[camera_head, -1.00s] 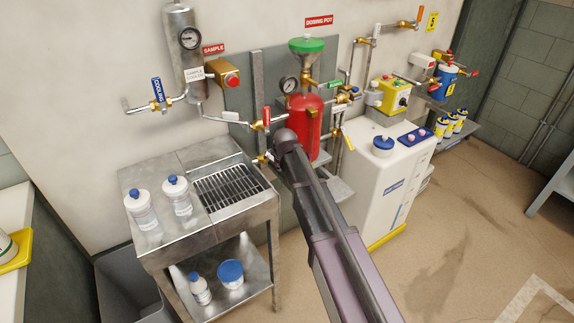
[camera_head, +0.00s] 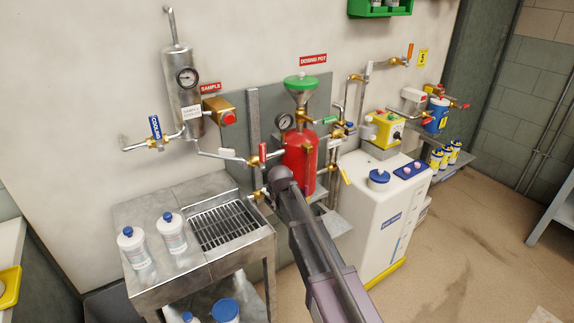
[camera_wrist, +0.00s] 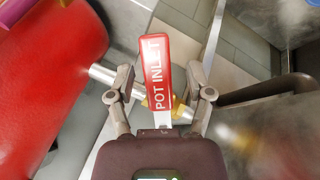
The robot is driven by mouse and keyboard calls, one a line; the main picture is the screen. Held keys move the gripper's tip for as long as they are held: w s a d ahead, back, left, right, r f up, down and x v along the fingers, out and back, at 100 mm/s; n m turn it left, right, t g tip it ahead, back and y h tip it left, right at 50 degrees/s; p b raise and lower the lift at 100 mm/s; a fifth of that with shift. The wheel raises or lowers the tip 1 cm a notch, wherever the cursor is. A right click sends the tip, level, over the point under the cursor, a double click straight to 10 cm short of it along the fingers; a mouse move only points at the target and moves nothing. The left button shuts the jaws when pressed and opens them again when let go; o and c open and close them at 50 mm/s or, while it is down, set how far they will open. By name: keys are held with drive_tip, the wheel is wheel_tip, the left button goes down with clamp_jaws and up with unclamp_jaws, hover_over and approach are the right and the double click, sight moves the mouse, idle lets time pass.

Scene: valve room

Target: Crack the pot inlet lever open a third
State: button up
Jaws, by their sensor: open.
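The pot inlet lever (camera_wrist: 156,72) is a red handle with white "POT INLET" lettering. In the wrist view it points up the picture, crosswise to its pipe and brass valve body (camera_wrist: 160,102). My gripper (camera_wrist: 161,78) is open, with one finger on each side of the lever and a gap visible on both sides. A red lever also shows in the head view (camera_head: 263,152), on the pipe left of the red dosing pot (camera_head: 300,158). The pot's red side fills the left of the wrist view. In the head view my arm's end hides the fingers.
A steel sink bench (camera_head: 160,283) with bottles stands left of my arm. A white tank (camera_head: 385,220) stands to its right. Open floor lies at the right.

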drive_tip(key=s+d+f+m+g+h, duration=0.1)
drive_tip(key=s+d+m+g, duration=0.4)
drive_tip(key=s+d+m, duration=1.5)
drive_tip(key=s+d+r+n+p, duration=0.2)
drive_tip(key=s+r+n+p, duration=0.1)
drive_tip(key=r+p, duration=0.4)
drive_tip(key=s+d+r+n+p, duration=0.2)
drive_tip(key=s+r+n+p, duration=0.2)
drive_tip(key=r+p, duration=0.3)
drive_tip(key=shift+d+r+n+p, duration=0.3)
drive_tip(key=shift+d+p, duration=0.1)
drive_tip(key=shift+p, duration=0.45)
